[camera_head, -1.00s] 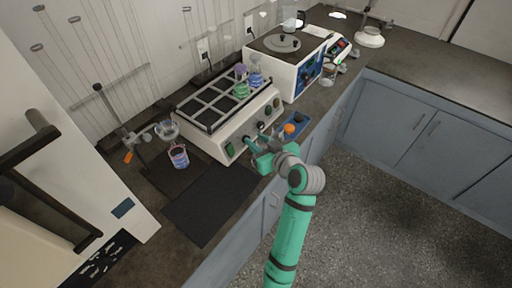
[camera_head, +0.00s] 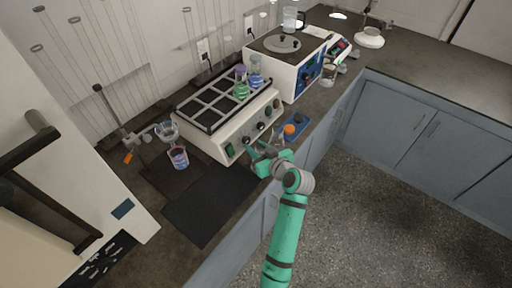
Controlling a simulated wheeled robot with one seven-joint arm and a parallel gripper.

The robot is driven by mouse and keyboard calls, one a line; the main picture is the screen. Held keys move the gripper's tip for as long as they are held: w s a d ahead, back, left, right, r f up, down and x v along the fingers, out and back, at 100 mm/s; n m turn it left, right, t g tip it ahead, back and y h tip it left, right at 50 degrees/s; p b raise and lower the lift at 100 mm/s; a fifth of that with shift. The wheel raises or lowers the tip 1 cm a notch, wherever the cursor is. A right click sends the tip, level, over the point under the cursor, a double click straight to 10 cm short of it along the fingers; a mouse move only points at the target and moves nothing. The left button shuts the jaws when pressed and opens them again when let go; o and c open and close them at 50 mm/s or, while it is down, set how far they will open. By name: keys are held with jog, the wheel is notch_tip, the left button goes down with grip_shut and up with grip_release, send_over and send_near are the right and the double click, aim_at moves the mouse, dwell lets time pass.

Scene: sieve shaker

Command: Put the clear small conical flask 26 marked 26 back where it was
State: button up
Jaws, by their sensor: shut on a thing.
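My gripper (camera_head: 260,151) is low in front of the white shaker's control panel, at the front of the bench. It is shut on what appears to be the clear small conical flask. The flask is too small and see-through to make out well, and its mark cannot be read. The white shaker (camera_head: 222,140) carries a dark rack divided into compartments. A flask with green liquid (camera_head: 241,90) and one with blue liquid (camera_head: 256,80) stand at the rack's back right.
A blue tray (camera_head: 300,122) with an orange item lies right of my gripper. A dark mat (camera_head: 210,205) is bare at the front left. A beaker with coloured liquid (camera_head: 179,158) stands left of the shaker. A white machine (camera_head: 290,65) stands behind right.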

jog(key=shift+f, duration=0.1)
jog(key=o, duration=1.1)
jog(key=shift+d, duration=0.1)
jog(key=v, duration=1.2)
